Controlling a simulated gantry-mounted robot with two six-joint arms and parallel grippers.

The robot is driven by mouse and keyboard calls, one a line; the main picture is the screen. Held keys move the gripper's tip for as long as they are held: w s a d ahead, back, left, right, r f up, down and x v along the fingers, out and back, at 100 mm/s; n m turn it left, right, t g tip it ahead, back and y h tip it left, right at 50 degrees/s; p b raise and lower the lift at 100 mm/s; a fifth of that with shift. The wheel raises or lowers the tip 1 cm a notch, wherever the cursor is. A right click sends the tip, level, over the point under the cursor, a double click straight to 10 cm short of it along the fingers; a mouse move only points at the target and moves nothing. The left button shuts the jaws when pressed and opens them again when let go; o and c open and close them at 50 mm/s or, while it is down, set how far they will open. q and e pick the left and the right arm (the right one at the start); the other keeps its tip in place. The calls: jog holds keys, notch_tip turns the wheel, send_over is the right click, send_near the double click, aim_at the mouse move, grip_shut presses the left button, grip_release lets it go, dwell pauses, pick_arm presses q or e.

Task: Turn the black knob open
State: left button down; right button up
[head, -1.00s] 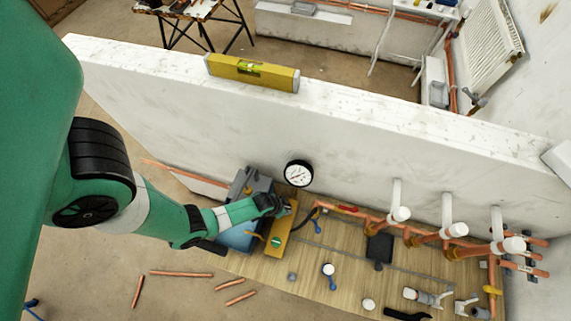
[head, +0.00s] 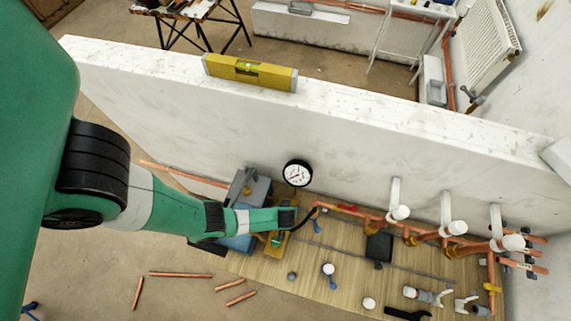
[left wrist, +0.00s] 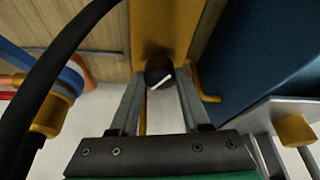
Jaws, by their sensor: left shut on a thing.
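The black knob (left wrist: 158,74) has a white pointer line, which slants up to the right in the left wrist view. It sits on a yellow body (left wrist: 160,25), which also shows in the head view (head: 279,245), partly behind my arm. My left gripper (left wrist: 161,80) has its two grey fingers on either side of the knob and is shut on it. In the head view my left gripper (head: 290,217) is over the yellow body and hides the knob. My right gripper is not in view.
A dial gauge (head: 297,173) stands just behind, by the white wall (head: 200,125). Copper pipework (head: 375,222) runs to the right over the wooden board (head: 330,255). A black hose (left wrist: 62,65) passes close by the gripper's left. A blue box (head: 237,243) is beside the yellow body.

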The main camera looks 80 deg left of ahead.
pick_arm(q)
jog(key=n+g, duration=0.1)
jog(key=n, duration=0.1)
jog(key=shift+w+n+p, duration=0.15)
jog(key=shift+n+p, duration=0.15)
jog(key=shift+n, duration=0.1)
jog(key=shift+f+n+g, duration=0.1)
jog(key=shift+n+g, duration=0.6)
jog(key=shift+n, duration=1.1)
jog(key=shift+c, duration=1.8)
grip_release()
